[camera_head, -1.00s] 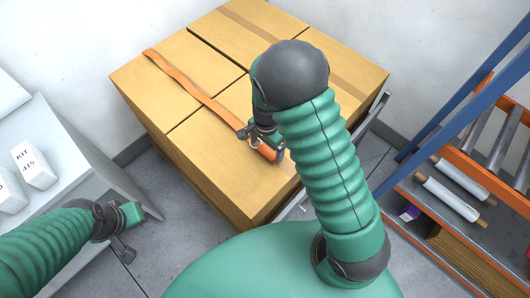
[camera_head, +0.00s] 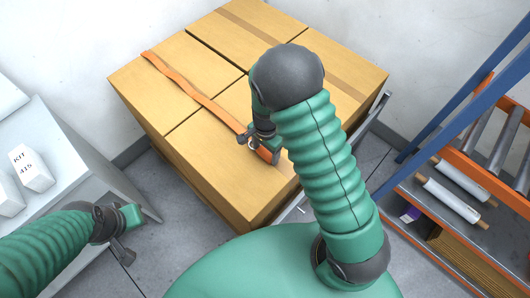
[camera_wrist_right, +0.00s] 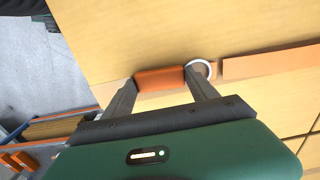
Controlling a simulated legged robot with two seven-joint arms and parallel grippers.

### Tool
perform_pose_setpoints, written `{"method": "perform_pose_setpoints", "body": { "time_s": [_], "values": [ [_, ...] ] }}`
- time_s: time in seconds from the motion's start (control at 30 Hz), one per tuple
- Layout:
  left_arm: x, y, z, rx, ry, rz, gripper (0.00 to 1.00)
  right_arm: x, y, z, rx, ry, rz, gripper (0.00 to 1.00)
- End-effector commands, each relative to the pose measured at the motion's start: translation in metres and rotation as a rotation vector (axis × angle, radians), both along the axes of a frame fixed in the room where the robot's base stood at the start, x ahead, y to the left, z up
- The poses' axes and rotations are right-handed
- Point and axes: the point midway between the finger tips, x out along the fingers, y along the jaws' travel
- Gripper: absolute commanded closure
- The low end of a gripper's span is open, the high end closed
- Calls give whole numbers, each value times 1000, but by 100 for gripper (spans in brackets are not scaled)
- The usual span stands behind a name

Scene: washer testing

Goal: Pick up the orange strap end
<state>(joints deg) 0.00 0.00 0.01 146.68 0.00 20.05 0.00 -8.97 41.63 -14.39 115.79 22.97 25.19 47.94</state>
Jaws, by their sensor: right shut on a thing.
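The orange strap (camera_head: 190,85) runs across the tops of the cardboard boxes (camera_head: 215,170) from the far left edge toward my right gripper. My right gripper (camera_head: 261,146) is over the near box top, shut on the orange strap end (camera_wrist_right: 160,78). In the right wrist view its two fingers (camera_wrist_right: 161,92) stand on either side of the strap end. A pale ring (camera_wrist_right: 201,69) sits beside the right-hand finger, with more strap beyond it. My left gripper (camera_head: 128,234) hangs empty at lower left, away from the strap; its finger gap is unclear.
A pale grey surface (camera_head: 80,165) with white boxes, one marked KIT 415 (camera_head: 32,167), is at left. A blue and orange rack (camera_head: 425,210) with rollers is at right. A metal rail (camera_head: 375,115) stands by the boxes' right side. Grey floor shows between.

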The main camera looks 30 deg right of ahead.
Motion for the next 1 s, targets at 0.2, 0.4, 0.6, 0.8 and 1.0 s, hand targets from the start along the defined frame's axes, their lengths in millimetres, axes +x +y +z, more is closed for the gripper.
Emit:
{"method": "perform_pose_setpoints", "body": {
  "time_s": [0.2,0.4,0.6,0.8,1.0],
  "values": [
    [0,0,7,0,0,0,100,0,-1,6,-1,0,0,77],
    [0,0,35,0,0,0,100,0,-1,33,-1,0,0,77],
    [0,0,45,0,0,0,100,-29,-1,40,0,2,-1,77],
    [0,0,45,0,0,0,100,-75,-4,42,0,3,-3,77],
    [0,0,39,0,0,0,100,-122,-6,45,1,0,-4,77]
  ]
}}
